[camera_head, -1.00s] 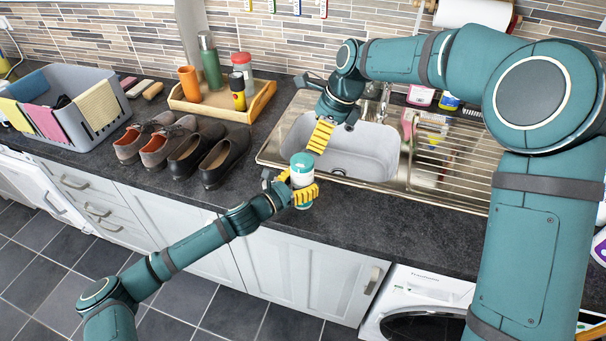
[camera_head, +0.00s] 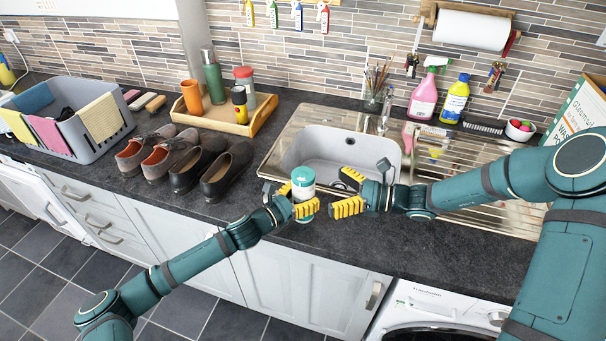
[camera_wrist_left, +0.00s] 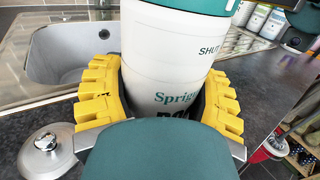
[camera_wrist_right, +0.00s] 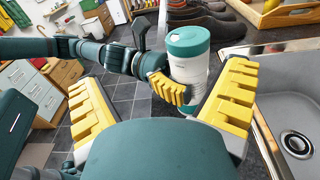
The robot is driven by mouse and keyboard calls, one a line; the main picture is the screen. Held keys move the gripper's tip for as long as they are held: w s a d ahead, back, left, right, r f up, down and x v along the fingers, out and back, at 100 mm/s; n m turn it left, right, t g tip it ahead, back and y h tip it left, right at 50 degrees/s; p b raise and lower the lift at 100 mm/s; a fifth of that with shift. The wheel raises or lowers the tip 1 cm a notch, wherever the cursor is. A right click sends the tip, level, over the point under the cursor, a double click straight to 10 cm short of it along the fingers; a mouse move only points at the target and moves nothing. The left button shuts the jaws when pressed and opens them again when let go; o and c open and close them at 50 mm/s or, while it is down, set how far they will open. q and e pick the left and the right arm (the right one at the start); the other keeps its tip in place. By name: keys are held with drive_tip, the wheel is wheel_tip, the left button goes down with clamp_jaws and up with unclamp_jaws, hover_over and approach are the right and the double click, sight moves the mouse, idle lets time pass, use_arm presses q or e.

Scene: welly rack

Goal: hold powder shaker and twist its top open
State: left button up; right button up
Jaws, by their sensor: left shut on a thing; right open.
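The powder shaker (camera_head: 303,184) is a white bottle with a teal top, upright above the counter's front edge by the sink. My left gripper (camera_head: 304,206) is shut on its body from the left. The left wrist view shows yellow fingers on both sides of the white body (camera_wrist_left: 165,62), with the word "SHUT" near the teal top. My right gripper (camera_head: 343,193) is open just right of the shaker. In the right wrist view the shaker's teal top (camera_wrist_right: 188,41) shows beyond and between the open yellow fingers (camera_wrist_right: 165,95), seemingly untouched by them.
The sink (camera_head: 335,150) lies just behind the shaker. Two pairs of shoes (camera_head: 184,157) stand to the left, with a wooden tray (camera_head: 262,108) of bottles behind. A grey basket (camera_head: 92,146) with cloths is at far left. Bottles (camera_head: 424,97) stand behind the drainer.

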sight(303, 174)
drive_tip(key=w+a+t, duration=0.1)
drive_tip(key=w+a, duration=0.1)
drive_tip(key=w+a+m+t, duration=0.1)
drive_tip(key=w+a, duration=0.1)
drive_tip(key=a, duration=0.1)
drive_tip(key=w+a+t, duration=0.1)
drive_tip(key=w+a, duration=0.1)
drive_tip(key=a, duration=0.1)
drive_tip(key=shift+w+f+m+t, duration=0.15)
drive_tip(key=shift+f+m+t, duration=0.15)
drive_tip(key=shift+f+m, duration=0.1)
idle(0.3)
drive_tip(key=c, duration=1.2)
